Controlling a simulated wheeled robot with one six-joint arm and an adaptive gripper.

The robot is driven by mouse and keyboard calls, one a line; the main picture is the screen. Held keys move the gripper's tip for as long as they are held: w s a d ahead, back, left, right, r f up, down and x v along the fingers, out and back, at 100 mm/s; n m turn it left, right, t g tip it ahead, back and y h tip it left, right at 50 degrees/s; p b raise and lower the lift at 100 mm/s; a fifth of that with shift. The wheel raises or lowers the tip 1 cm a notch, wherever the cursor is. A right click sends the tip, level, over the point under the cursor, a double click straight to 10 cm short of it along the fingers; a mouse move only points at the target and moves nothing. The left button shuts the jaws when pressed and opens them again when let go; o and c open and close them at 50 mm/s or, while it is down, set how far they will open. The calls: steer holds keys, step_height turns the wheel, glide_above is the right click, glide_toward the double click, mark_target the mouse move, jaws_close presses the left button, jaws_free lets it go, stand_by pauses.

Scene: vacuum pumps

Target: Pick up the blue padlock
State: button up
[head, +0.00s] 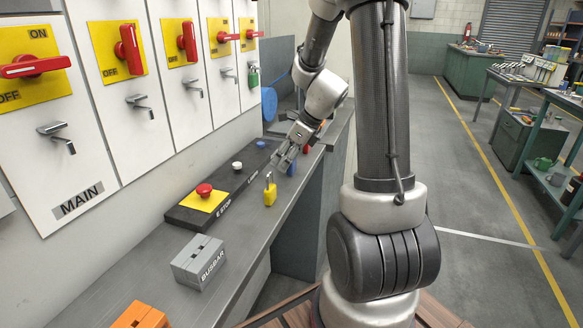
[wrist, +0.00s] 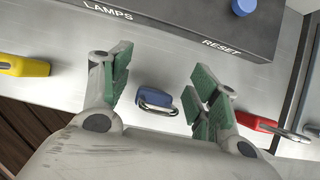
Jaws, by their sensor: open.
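The blue padlock (wrist: 154,99) lies on the grey bench between my gripper's two fingers in the wrist view, its metal shackle toward the palm. It is apart from both fingers. It also shows in the head view (head: 291,168), partly hidden by my gripper. My gripper (wrist: 160,88) is open, with green pads on both fingers, and holds nothing. In the head view my gripper (head: 281,163) points down at the bench beside the control box.
A yellow padlock (head: 270,195) and a red padlock (wrist: 256,122) lie on either side. The black control box (head: 228,197) stands along the wall. The grey BUSBAR block (head: 198,262) and an orange block (head: 140,317) sit nearer on the bench (head: 240,245).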

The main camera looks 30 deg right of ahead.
steer(key=c, duration=1.2)
steer(key=shift+r, duration=0.15)
